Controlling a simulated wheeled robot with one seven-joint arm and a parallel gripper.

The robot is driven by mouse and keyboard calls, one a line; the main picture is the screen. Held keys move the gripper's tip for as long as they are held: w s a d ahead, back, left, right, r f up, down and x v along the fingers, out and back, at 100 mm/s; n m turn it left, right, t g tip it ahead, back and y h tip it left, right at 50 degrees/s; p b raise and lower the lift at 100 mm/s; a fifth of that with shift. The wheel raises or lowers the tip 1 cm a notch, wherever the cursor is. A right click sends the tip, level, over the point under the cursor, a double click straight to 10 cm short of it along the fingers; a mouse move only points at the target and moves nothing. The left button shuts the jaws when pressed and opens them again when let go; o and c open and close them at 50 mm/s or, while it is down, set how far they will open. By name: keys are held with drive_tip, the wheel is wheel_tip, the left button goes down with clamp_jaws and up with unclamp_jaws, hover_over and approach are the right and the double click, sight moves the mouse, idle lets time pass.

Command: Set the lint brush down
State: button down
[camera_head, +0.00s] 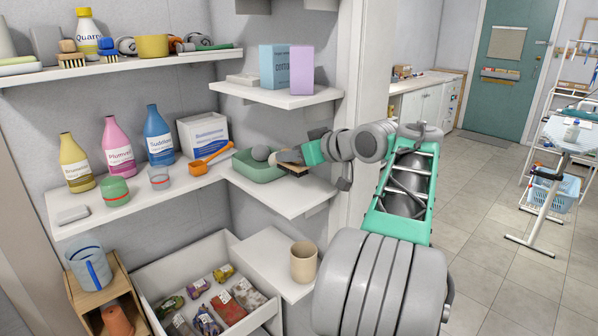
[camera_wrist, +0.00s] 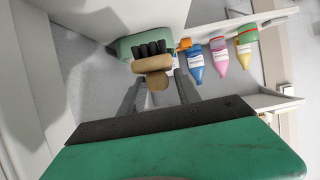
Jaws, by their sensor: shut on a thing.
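The lint brush (camera_wrist: 153,65) has a tan wooden body and dark bristles. My gripper (camera_wrist: 158,80) is shut on it, with one finger on each side in the wrist view. In the head view my gripper (camera_head: 299,155) reaches in from the right, and the brush (camera_head: 293,169) shows at its tip beside the right end of a green tray (camera_head: 258,174). The tray also shows behind the brush in the wrist view (camera_wrist: 126,48). I cannot tell whether the brush touches the tray or the shelf. The fingers hide part of the brush.
The tray stands on the corner shelf (camera_head: 291,201), with a grey round thing (camera_head: 261,153) in it. An orange scoop (camera_head: 208,160), a white box (camera_head: 204,135) and several bottles stand to the left. A higher shelf (camera_head: 285,97) is above. The shelf's front right part is bare.

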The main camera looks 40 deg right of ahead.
drive_tip(key=shift+w+d+f, duration=0.25)
drive_tip(key=shift+d+f, duration=0.6)
drive_tip(key=shift+f, duration=0.2)
drive_tip(key=shift+w+d+f+b, duration=0.1)
drive_tip(key=shift+d+f+b, duration=0.1)
drive_tip(key=shift+f, duration=0.9)
drive_tip(key=shift+d+f+b, duration=0.15)
drive_tip(key=shift+d+f, duration=0.05)
drive_tip(key=shift+f, duration=0.9)
drive_tip(key=c, duration=0.9)
unclamp_jaws()
drive_tip(key=shift+o, duration=0.2)
drive_tip(key=shift+r, duration=0.1)
drive_tip(key=shift+r, duration=0.2)
drive_tip(key=v, duration=1.2)
drive_tip(key=shift+f+p, duration=0.2)
drive_tip(key=shift+p, duration=0.1)
